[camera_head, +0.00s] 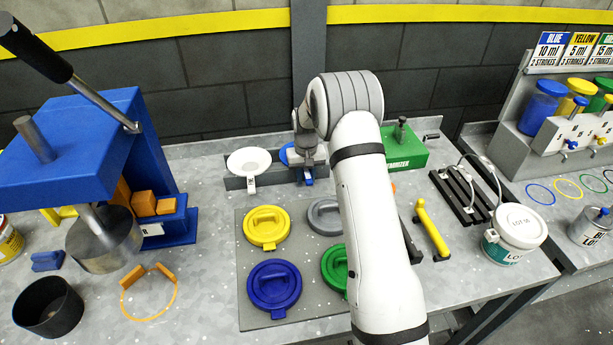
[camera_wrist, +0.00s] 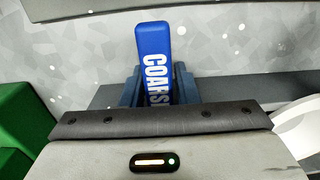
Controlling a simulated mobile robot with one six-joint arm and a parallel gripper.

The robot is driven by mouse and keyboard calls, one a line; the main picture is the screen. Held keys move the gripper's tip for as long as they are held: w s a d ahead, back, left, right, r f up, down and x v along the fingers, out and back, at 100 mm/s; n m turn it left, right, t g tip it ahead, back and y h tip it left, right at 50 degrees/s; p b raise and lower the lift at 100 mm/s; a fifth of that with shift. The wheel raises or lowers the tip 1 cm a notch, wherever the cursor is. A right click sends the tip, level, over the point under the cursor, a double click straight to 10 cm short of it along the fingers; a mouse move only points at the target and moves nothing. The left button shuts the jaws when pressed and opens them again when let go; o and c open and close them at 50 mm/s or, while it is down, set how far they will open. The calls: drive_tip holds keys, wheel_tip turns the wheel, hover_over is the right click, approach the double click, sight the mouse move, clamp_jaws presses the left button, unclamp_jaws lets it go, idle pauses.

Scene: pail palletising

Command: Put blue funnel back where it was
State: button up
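The blue funnel (camera_head: 286,155) is at the back of the bench, beside the white funnel (camera_head: 249,161), at the grey rack (camera_head: 236,184). My gripper (camera_head: 307,170) is over its handle, and my arm hides part of it. In the wrist view the blue handle (camera_wrist: 154,55), lettered "COARS…", stands between my two fingers, which lie close against its sides. The gripper looks shut on it. I cannot tell whether the funnel rests fully in the rack, since its bowl is mostly hidden.
A green box (camera_head: 405,150) stands right of my gripper. Yellow (camera_head: 266,227), blue (camera_head: 274,285), grey and green lids lie on a grey mat in front. A blue press (camera_head: 90,150) stands left, and a white pail (camera_head: 513,235) right.

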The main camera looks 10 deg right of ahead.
drive_tip(key=shift+o, duration=1.3)
drive_tip(key=shift+f, duration=0.15)
drive_tip(key=r, duration=0.4)
drive_tip(key=r+b, duration=0.1)
drive_tip(key=r, duration=0.2)
drive_tip(key=shift+a+r, duration=0.2)
drive_tip(key=shift+r, duration=0.2)
drive_tip(key=s+r+t, duration=0.1)
drive_tip(key=s+r, duration=1.4)
drive_tip(key=s, duration=0.3)
drive_tip(key=s+t, duration=0.1)
drive_tip(key=s, duration=1.9)
drive_tip(key=shift+s+d+f+t, duration=0.25)
drive_tip(key=shift+d+f+t, duration=0.1)
drive_tip(key=shift+d+t, duration=0.05)
drive_tip(key=shift+c, duration=0.5)
